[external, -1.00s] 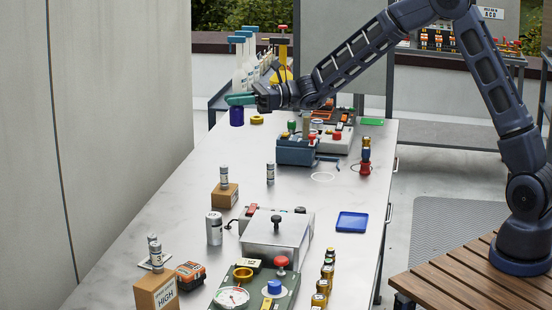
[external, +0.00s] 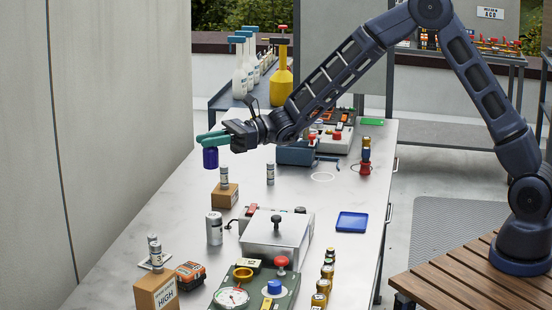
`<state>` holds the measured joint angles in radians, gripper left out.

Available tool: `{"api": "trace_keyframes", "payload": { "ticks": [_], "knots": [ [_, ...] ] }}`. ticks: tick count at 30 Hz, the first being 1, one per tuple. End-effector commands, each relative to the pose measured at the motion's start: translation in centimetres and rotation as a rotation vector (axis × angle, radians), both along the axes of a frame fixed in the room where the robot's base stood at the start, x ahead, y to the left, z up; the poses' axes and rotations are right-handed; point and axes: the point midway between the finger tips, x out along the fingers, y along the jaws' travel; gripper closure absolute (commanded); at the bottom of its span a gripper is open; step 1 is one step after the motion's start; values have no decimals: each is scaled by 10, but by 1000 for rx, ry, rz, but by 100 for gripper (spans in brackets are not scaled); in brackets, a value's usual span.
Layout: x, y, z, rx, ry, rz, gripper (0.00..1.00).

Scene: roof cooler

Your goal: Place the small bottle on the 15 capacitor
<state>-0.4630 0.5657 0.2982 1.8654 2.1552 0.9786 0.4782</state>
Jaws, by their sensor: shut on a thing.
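My gripper (external: 213,139), with teal fingers, is shut on a small dark blue bottle (external: 210,158) and holds it upright above the far left part of the table. Several grey cylinders look like capacitors. One stands on a small brown box (external: 228,197), just right of and below the bottle in the picture; this capacitor (external: 224,175) is apart from the bottle. Another capacitor (external: 270,174) stands on the table, a wider one (external: 214,229) stands nearer, and one (external: 156,256) is by the box marked HIGH (external: 157,292). I cannot read which is 15.
A grey box with a black knob (external: 277,236) and a gauge panel (external: 233,297) fill the table's near middle. A blue tray (external: 352,222) lies at right. Dark blue equipment (external: 295,153) stands behind. Bare table shows around the white ring (external: 323,177).

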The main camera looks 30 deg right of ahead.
Motion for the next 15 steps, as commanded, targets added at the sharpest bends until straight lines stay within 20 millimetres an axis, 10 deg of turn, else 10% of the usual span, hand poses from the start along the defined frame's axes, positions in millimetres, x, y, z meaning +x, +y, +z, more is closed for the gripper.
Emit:
{"api": "trace_keyframes", "payload": {
  "ticks": [15],
  "knots": [
    [0, 0, -86, 0, -1, 1, 100]
  ]
}}
